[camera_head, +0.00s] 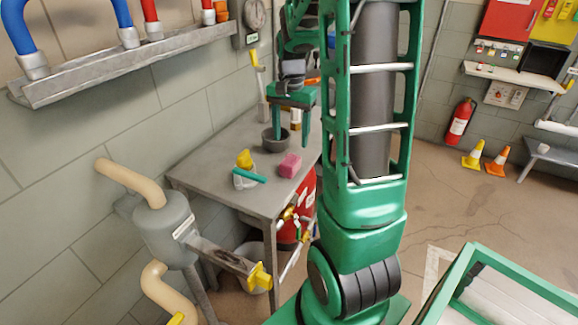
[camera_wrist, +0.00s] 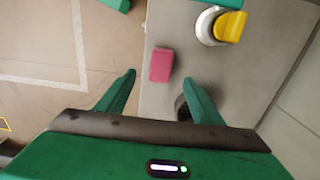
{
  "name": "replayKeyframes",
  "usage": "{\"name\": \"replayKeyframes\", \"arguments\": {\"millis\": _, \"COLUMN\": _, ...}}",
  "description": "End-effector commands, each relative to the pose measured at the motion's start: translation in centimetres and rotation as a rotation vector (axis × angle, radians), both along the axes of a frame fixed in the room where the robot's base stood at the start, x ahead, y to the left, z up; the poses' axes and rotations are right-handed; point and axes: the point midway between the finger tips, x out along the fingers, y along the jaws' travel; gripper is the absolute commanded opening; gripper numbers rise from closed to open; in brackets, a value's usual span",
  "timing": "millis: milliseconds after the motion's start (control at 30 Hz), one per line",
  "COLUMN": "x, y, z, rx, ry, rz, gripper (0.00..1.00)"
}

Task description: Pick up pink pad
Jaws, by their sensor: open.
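The pink pad (camera_head: 290,165) is a small block lying on the grey table (camera_head: 215,175), near its front right edge. In the wrist view the pad (camera_wrist: 161,65) shows just beyond the fingertips, close to the table edge. My gripper (camera_head: 291,138) points down over the table, behind the pad in the head view. In the wrist view my gripper (camera_wrist: 158,77) has its two green fingers spread apart, with nothing between them. I cannot tell its exact height above the table.
A dark bowl (camera_head: 275,141) sits beside the left finger in the head view. A red cylinder (camera_head: 306,190) is below the table. Cones (camera_head: 473,155) stand far right.

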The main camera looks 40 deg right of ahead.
Motion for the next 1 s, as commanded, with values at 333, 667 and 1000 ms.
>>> {"name": "replayKeyframes", "arguments": {"millis": 333, "x": 0.1, "y": -0.3, "z": -4.7, "rx": 0.002, "ry": 0.002, "rz": -0.008, "gripper": 0.61}}
{"name": "replayKeyframes", "arguments": {"millis": 667, "x": 0.3, "y": -0.4, "z": -7.3, "rx": 0.002, "ry": 0.003, "rz": -0.008, "gripper": 0.61}}
{"name": "replayKeyframes", "arguments": {"millis": 1000, "x": 0.6, "y": -0.5, "z": -10.7, "rx": 0.0, "ry": 0.0, "rz": -0.008, "gripper": 0.61}}
